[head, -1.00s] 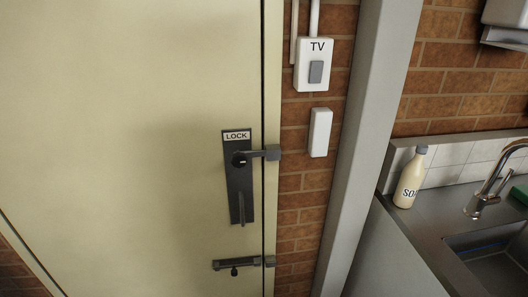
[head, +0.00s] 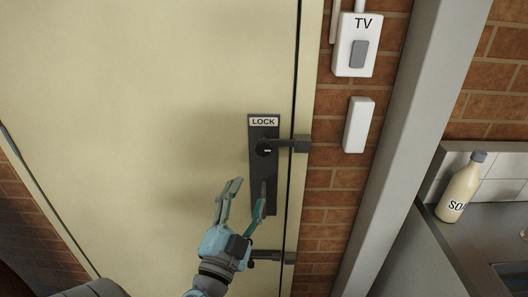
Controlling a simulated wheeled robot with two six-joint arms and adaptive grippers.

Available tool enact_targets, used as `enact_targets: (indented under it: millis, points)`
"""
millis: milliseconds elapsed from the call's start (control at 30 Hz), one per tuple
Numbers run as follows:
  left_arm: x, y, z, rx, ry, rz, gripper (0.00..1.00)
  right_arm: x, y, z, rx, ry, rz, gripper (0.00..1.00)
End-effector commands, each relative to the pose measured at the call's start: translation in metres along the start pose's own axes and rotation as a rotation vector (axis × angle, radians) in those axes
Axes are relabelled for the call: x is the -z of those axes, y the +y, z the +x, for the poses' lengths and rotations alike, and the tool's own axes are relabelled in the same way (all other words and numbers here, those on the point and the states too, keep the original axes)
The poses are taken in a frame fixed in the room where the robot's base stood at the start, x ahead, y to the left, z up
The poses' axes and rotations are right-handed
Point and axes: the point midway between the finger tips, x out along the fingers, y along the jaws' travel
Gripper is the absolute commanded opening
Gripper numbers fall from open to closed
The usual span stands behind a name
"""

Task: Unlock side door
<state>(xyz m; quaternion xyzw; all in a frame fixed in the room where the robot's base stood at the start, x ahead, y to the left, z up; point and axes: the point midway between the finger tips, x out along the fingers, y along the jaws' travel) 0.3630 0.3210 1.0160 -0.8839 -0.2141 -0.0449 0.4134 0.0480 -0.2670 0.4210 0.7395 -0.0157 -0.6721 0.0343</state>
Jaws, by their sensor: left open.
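The cream side door (head: 150,110) is shut. Its dark lock plate (head: 257,128) carries a LOCK label, with a round turn (head: 264,148) beneath it. A dark bar reaches right from the turn across the door's edge gap to a block (head: 302,144) on the frame. A handle hangs lower on the plate, partly behind a finger of my left gripper. My left gripper (head: 250,191) is open and empty in front of the plate's lower part, below the turn. A lower bolt (head: 268,255) is partly hidden by the gripper; I cannot tell whether they touch. My right gripper is not in view.
A white TV switch (head: 356,45) and a blank white box (head: 358,125) are on the brick wall right of the door. A grey post (head: 405,120) stands beyond them. A soap bottle (head: 461,187) stands on the steel sink counter (head: 465,240) at right.

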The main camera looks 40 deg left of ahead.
Motion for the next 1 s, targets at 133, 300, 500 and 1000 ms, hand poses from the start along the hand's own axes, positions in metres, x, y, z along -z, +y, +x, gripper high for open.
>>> enact_targets:
  millis: [133, 300, 500, 1000]
  points:
    - [0.009, -0.01, 0.02, 0.017, 0.015, 0.0, 0.55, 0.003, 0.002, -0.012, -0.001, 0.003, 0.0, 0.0]
    - [0.01, -0.012, 0.07, 0.018, 0.013, 0.001, 0.55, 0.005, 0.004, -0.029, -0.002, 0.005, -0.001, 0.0]
    - [0.008, -0.011, 0.119, 0.015, 0.01, 0.0, 0.55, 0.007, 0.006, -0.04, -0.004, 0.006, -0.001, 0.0]
    - [0.006, -0.008, 0.142, 0.012, 0.01, 0.0, 0.53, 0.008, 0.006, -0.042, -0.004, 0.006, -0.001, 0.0]
